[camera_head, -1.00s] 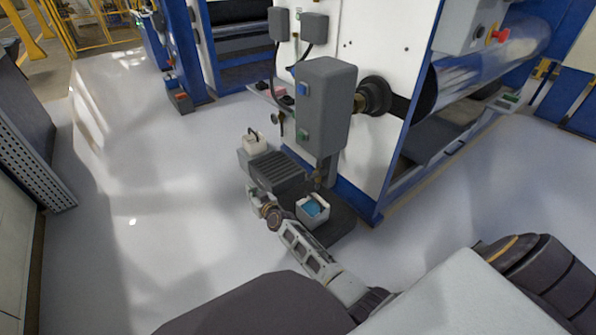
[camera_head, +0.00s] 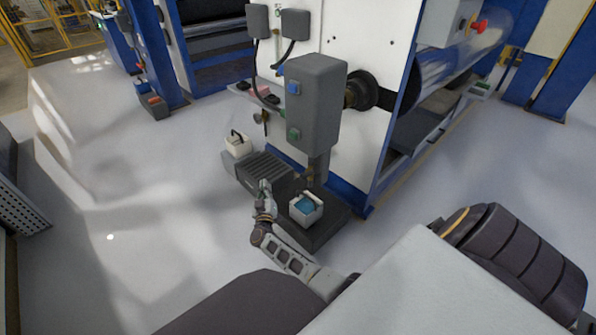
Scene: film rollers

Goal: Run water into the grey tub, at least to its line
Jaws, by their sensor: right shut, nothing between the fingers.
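A small pale grey tub (camera_head: 297,217) with a handle stands on the dark low platform (camera_head: 330,226), below the tap (camera_head: 311,180) of the dark grey box. A blue surface that looks like water shows inside it; I cannot make out its line or any running stream. A second pale container (camera_head: 237,145) with a dark handle sits farther back left.
The dark grey box (camera_head: 314,105) carries a blue button (camera_head: 293,87) and a green button (camera_head: 293,134). The ribbed block (camera_head: 265,170) lies left of the tub. The white and blue machine stands behind. Floor at left is clear.

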